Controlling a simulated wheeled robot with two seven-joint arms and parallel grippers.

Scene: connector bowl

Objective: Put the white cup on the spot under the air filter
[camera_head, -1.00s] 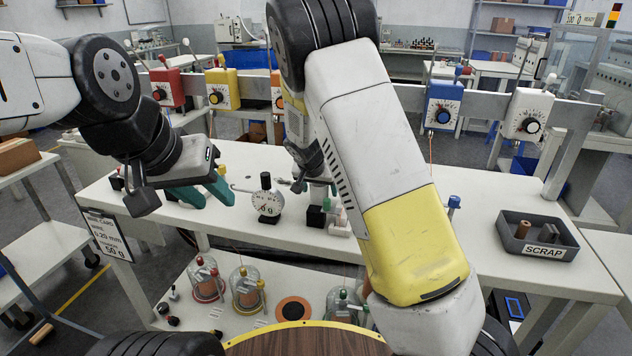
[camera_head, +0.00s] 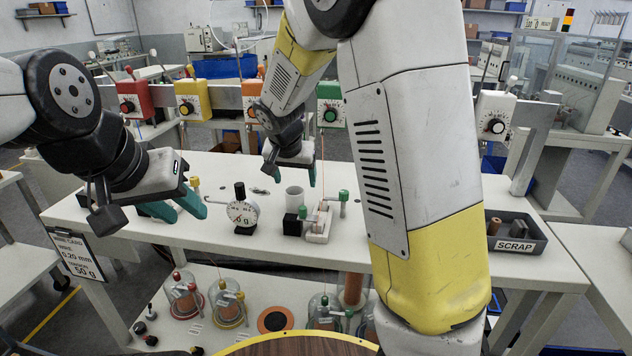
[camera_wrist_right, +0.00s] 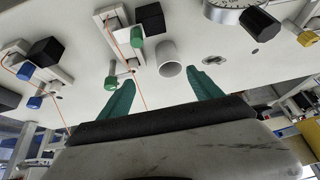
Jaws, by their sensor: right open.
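The white cup (camera_head: 294,199) stands upright on the table beside a black block (camera_head: 292,225). In the right wrist view the cup (camera_wrist_right: 169,58) lies just beyond and between the teal fingertips. My right gripper (camera_head: 290,175) is open and empty behind the cup, with its fingers apart (camera_wrist_right: 162,79). My left gripper (camera_head: 188,215) is open and empty over the table's left part.
A dial gauge (camera_head: 242,211) stands left of the cup. A small stand with a green knob (camera_head: 318,222) is close on its right, with a thin orange line rising there. Coloured dial boxes (camera_head: 190,100) hang along the rear rail. A scrap tray (camera_head: 521,229) is at right.

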